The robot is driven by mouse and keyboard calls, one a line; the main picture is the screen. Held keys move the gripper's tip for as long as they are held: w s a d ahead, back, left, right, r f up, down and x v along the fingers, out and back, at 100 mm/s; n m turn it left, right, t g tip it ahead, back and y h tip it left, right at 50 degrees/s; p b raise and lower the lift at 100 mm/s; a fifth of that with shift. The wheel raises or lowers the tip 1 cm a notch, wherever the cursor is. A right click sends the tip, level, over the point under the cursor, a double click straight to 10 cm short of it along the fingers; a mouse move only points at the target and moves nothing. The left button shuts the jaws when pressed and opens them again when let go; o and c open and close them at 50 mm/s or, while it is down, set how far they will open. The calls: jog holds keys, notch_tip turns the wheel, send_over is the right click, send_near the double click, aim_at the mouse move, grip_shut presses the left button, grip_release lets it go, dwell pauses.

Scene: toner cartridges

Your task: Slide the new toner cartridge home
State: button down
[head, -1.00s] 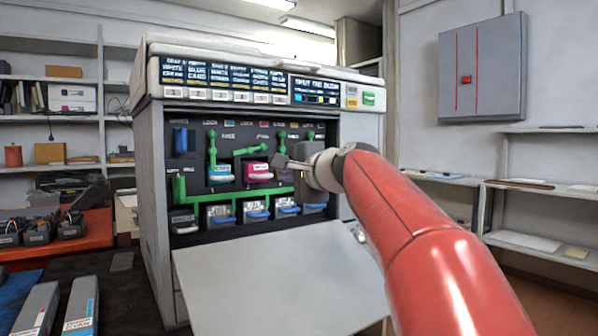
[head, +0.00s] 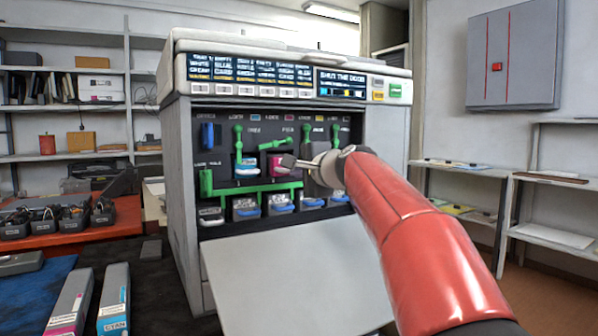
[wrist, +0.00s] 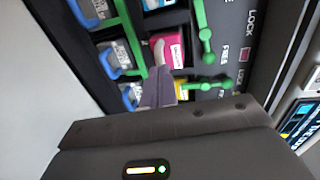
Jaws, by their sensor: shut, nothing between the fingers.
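The magenta toner cartridge (head: 277,170) sits in its slot in the printer's open front, right of a blue-fronted cartridge (head: 246,168). Its pink face also shows in the wrist view (wrist: 175,48). My gripper (head: 287,161) is shut and empty, with its tips at the cartridge's face; I cannot tell whether they touch. In the wrist view the closed fingers (wrist: 157,88) overlap the lower left of the pink face. The green lever (head: 273,144) above this slot lies nearly level, while the lever to its left (head: 238,137) stands upright. How deep the cartridge sits is unclear.
The printer's front door (head: 290,270) hangs open below the slots. A green rail (head: 250,191) and several blue-handled bins (head: 246,207) lie under the cartridge row. Two long boxes (head: 115,298) stand on the dark table at lower left. Shelves (head: 560,185) stand at right.

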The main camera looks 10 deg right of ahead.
jog(key=shift+w, duration=0.15)
jog(key=shift+p+x, duration=0.8)
jog(key=shift+x, duration=0.45)
jog(key=shift+r, duration=0.15)
jog(key=f+b+v, duration=0.1)
jog(key=b+v, duration=0.3)
jog(key=v, duration=0.5)
jog(key=shift+f+b, duration=0.15)
jog(key=shift+b, duration=0.2)
jog(key=s+a+f+n+g+h+p, duration=0.1)
jog(key=s+f+n+g+h, duration=0.4)
jog(key=s+f, duration=2.9)
jog(key=f+n+g+p, duration=0.1)
jog(key=n+g, duration=0.3)
jog(key=n, duration=0.5)
jog(key=shift+g, duration=0.4)
